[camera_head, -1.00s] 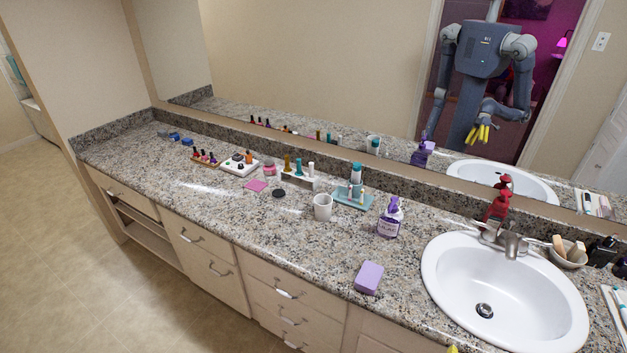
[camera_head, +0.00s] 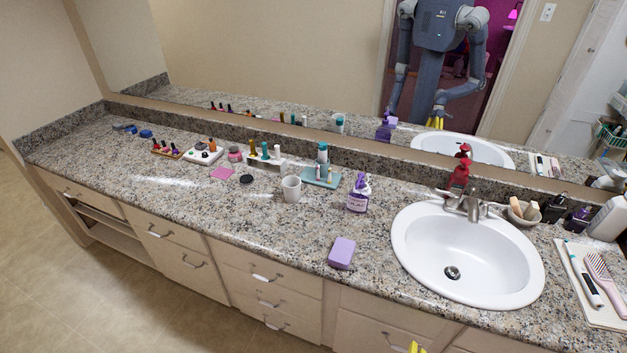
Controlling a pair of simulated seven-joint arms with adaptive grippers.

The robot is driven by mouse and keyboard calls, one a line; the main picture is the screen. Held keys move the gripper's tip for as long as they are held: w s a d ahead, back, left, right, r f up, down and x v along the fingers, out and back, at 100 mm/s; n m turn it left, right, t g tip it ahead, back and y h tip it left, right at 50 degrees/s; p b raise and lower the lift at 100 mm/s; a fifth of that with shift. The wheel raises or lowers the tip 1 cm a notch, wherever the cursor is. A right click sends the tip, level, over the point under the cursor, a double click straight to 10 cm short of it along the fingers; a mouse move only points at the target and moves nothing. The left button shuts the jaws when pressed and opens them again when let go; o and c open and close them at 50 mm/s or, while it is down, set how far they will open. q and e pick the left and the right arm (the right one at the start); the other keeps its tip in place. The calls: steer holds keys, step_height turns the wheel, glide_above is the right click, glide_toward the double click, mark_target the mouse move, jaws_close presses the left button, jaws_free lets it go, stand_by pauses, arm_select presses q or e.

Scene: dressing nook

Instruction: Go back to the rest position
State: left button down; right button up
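Yellow fingertips of my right gripper (camera_head: 415,348) show at the bottom edge, in front of the cabinet fronts and below the counter edge. The rest of that gripper is cut off by the frame. The mirror shows its yellow fingers low on the right side of my reflection, looking spread with nothing visible between them. My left gripper is not directly in the picture. Its small reflection hangs low at the left of my body, too small to read.
The white sink (camera_head: 420,238) is at right, beside a tray (camera_head: 594,288) with a brush. The floor at left is clear.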

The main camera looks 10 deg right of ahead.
steer(key=s+a+f+m+g+y, duration=0.15)
steer(key=s+f, duration=0.25)
steer(key=f, duration=0.8)
steer(key=s+a+f+n+g+y, duration=0.15)
steer(key=s+f, duration=0.25)
steer(key=f, duration=0.7)
steer(key=s+f+m+g, duration=0.1)
steer(key=s+f+m, duration=0.2)
steer(key=s+f, duration=1)
steer(key=s, duration=0.4)
steer(key=shift+d+g, duration=0.15)
steer(key=shift+g, duration=0.15)
